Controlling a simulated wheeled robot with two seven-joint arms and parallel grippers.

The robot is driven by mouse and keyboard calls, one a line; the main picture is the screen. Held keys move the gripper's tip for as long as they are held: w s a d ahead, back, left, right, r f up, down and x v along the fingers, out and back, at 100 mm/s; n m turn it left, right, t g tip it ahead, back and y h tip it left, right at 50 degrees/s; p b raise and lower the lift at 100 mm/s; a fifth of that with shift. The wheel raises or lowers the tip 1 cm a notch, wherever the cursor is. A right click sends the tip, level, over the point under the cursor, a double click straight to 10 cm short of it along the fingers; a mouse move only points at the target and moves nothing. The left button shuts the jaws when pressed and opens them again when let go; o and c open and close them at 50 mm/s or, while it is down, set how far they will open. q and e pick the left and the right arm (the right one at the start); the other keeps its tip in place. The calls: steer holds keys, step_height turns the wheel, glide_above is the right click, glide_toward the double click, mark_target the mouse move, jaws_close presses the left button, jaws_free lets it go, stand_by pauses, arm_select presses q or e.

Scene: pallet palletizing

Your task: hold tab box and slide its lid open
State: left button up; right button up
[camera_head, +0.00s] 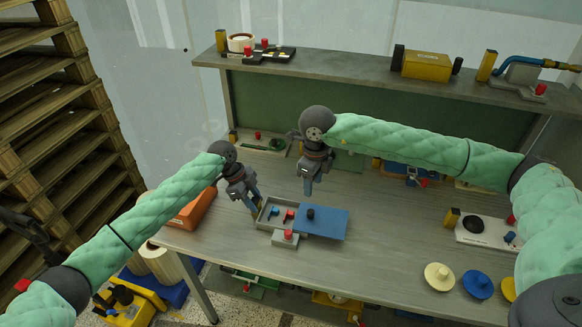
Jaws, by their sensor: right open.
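The tab box (264,217) is a grey open tray on the table. Its blue lid (328,223) with a dark knob (311,213) lies over to the right, so the left part of the box is uncovered. Small blue and red pieces show inside. My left gripper (256,204) is at the box's left end, fingers down against or beside its rim; I cannot tell whether they grip it. My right gripper (307,190) is open and empty, pointing down just behind and above the lid, apart from the knob.
A grey block with a red button (285,238) sits in front of the box. An orange bin (192,212) is at the left table edge. Yellow and blue discs (478,284) and a white panel (480,230) are at the right. A shelf (350,64) runs behind. The table right of the lid is clear.

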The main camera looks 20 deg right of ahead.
arm_select(q)
steer(key=shift+o, duration=1.2)
